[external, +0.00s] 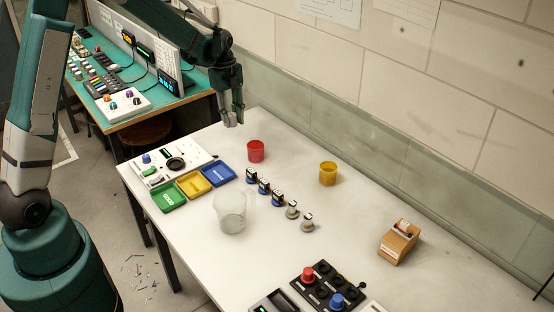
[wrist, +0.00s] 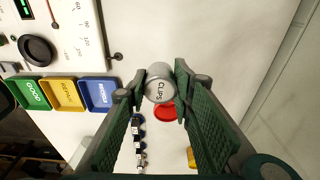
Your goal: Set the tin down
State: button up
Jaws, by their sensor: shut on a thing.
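The tin (wrist: 160,88) is a small grey cylinder with "CLIPS" lettered on its face. In the wrist view it sits between the fingertips of my gripper (wrist: 153,84), which is shut on it. In the external view my gripper (external: 234,117) hangs above the far end of the white table (external: 170,228), fingers pointing down; I cannot make out the tin there. A red cup (external: 256,151) stands on the table just right of and below my gripper in that picture. In the wrist view the red cup (wrist: 166,112) shows partly behind the tin.
Green, yellow and blue trays (external: 217,174) and a white instrument panel (external: 160,157) lie at left. Several small servos (external: 264,187) run in a row between a clear cup (external: 229,213) and a yellow cup (external: 328,174). The wall borders the right side. Bare table surrounds the cups.

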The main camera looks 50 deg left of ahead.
jog(key=w+d, duration=0.3)
jog(key=d, duration=1.2)
jog(key=n+b, duration=0.1)
jog(key=b, duration=0.1)
send_over(326, 243)
jog(key=shift+a+r, duration=0.15)
jog(key=shift+a, duration=0.1)
jog(key=shift+f, duration=3.1)
jog(key=shift+f, duration=1.9)
jog(key=shift+f, duration=0.15)
